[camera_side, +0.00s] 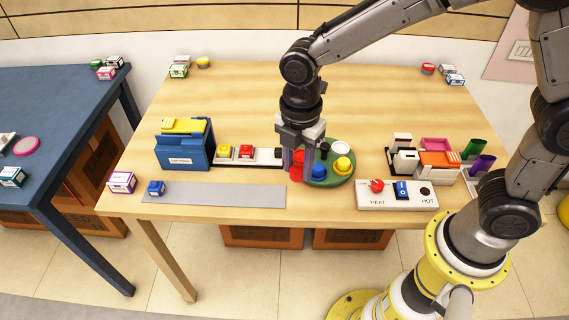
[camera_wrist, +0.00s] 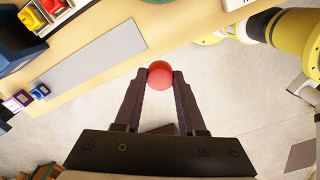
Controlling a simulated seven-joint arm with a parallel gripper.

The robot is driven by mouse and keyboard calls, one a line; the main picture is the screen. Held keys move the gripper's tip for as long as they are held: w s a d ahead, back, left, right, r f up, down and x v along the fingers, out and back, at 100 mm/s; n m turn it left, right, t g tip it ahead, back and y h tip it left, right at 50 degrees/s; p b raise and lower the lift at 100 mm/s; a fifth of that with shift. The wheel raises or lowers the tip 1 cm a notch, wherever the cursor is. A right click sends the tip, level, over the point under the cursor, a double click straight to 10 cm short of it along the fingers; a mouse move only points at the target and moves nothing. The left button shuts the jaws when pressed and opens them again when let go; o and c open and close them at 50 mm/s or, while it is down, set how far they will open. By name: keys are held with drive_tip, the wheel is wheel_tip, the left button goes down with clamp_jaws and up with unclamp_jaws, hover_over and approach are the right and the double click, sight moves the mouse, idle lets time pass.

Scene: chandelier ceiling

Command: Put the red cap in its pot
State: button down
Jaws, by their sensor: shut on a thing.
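My gripper (camera_side: 297,165) points down over the left edge of a round green tray (camera_side: 330,182). In the wrist view its two dark fingers (camera_wrist: 160,78) are closed on a round red cap (camera_wrist: 160,73) at their tips. The red also shows in the side view (camera_side: 297,173), low between the fingers. On the tray are a blue piece (camera_side: 319,171), a yellow piece (camera_side: 342,164) and a black piece (camera_side: 324,150). My fingers partly hide the tray's left side, and I cannot make out a red pot there.
Left of the tray is a white strip with yellow (camera_side: 225,151) and red (camera_side: 246,152) blocks, beside a blue box (camera_side: 184,150). A grey mat (camera_side: 213,195) lies in front. A switch panel (camera_side: 397,196) is at front right. The table's back middle is clear.

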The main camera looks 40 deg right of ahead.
drive_tip(key=w+d, duration=0.3)
drive_tip(key=w, duration=0.3)
drive_tip(key=m, duration=0.3)
approach(302, 156)
drive_tip(key=shift+a+f, duration=0.1)
drive_tip(key=shift+f, duration=1.9)
drive_tip(key=shift+f, duration=1.1)
idle(0.5)
unclamp_jaws()
idle(0.4)
drive_tip(key=shift+r, duration=3.8)
